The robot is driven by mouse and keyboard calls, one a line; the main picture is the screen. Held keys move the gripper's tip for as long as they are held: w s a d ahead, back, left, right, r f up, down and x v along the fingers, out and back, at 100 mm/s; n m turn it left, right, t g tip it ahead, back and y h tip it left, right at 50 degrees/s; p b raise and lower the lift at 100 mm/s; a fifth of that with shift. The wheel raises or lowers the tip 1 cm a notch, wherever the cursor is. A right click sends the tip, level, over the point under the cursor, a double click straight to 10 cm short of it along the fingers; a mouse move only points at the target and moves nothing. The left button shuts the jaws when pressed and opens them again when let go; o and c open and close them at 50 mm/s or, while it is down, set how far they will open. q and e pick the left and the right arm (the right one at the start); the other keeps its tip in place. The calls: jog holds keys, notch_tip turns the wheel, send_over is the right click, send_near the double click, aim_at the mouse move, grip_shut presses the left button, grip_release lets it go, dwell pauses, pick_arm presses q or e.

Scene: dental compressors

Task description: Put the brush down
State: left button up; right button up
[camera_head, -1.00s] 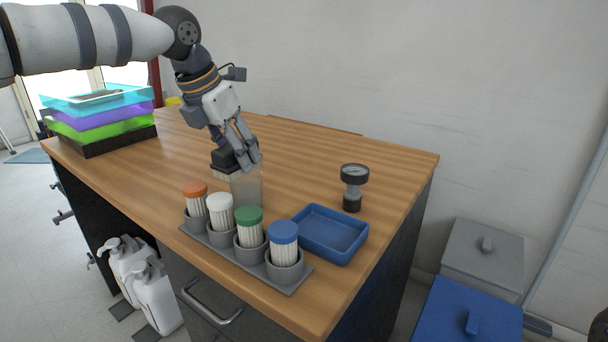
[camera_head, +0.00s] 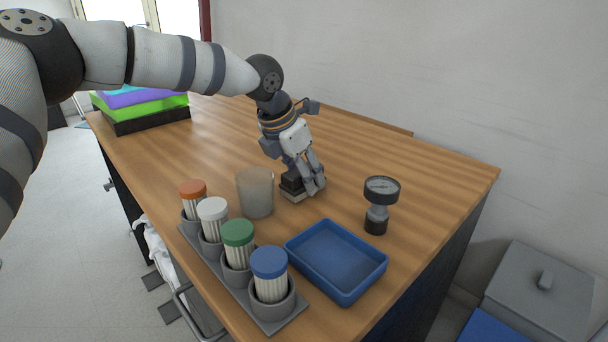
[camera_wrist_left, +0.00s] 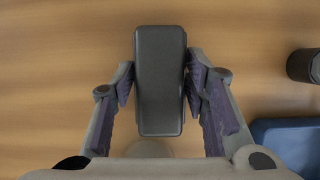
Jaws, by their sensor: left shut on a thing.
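The brush (camera_head: 291,184) has a black back and a pale underside. It is at the table's middle, right of the cloudy cup (camera_head: 255,193) and behind the blue tray. My left gripper (camera_head: 314,184) is shut on it from above. The brush is level and very low; I cannot tell whether its underside touches the table. In the left wrist view the brush (camera_wrist_left: 160,80) is a dark block between the two fingers (camera_wrist_left: 160,85). My right gripper is not in view.
A grey rack (camera_head: 232,277) holds several capped containers along the front left edge. Stacked coloured trays (camera_head: 145,104) stand at the back left. The wooden table (camera_head: 410,150) is clear behind the gripper.

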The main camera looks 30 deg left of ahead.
pick_arm(q)
jog(key=shift+f, duration=0.15)
jog(key=o, duration=1.2)
jog(key=p+v, duration=0.1)
jog(key=v, duration=1)
jog(key=shift+w, duration=0.1)
jog(key=shift+s+a+r+p, duration=0.1)
jog(key=shift+s+r+p, duration=0.2)
jog(key=shift+r, duration=0.25)
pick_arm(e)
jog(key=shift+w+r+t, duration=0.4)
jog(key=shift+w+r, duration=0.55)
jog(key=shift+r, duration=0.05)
